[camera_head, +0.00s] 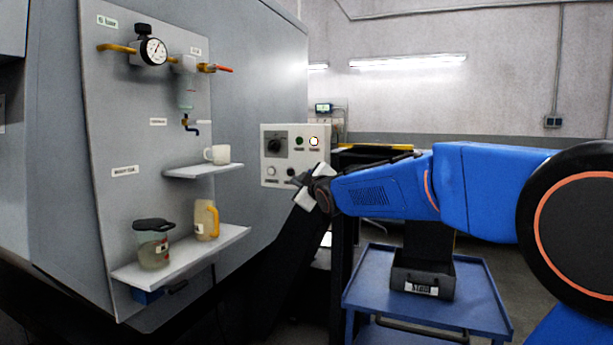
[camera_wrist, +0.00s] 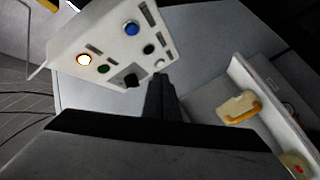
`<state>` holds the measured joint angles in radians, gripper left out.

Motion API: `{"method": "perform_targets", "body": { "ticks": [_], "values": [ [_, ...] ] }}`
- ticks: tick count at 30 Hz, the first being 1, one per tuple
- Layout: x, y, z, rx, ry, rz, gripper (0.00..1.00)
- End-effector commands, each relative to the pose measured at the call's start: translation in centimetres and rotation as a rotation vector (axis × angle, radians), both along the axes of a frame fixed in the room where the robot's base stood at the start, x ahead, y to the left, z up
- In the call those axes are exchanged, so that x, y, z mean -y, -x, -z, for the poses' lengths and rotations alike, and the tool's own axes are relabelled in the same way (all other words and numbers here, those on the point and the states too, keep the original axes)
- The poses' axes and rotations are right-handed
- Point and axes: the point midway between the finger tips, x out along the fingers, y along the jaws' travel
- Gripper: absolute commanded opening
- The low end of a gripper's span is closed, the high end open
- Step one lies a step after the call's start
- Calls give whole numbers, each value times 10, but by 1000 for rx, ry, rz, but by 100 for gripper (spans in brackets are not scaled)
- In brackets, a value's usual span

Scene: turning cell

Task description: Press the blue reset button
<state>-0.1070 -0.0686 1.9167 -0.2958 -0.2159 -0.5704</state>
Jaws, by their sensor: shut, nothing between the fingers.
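The blue reset button (camera_wrist: 131,28) is a round cap on the white control panel (camera_wrist: 118,48), near its upper edge in the wrist view. In the head view the panel (camera_head: 267,158) is on the grey machine, and my gripper hides the blue button there. My gripper (camera_head: 297,181) is shut and empty, in front of the panel's lower right part. In the wrist view its dark fingers (camera_wrist: 160,88) point toward the panel, below the white and black buttons. The blue button is apart from the fingers in that view; the exact gap is unclear.
The panel also bears a black knob (camera_head: 274,145), a green button (camera_head: 299,142), a lit button (camera_head: 314,141) and a white button (camera_head: 271,171). A blue cart (camera_head: 470,290) stands lower right.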

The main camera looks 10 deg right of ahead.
Motion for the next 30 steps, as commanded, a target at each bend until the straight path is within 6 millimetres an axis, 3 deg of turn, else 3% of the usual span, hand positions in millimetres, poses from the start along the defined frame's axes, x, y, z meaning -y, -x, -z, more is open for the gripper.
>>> {"method": "perform_targets", "body": {
  "ticks": [10,30],
  "values": [
    [6,-8,1,-1,0,2,0],
    [48,-65,0,-1,0,1,0]
  ]
}}
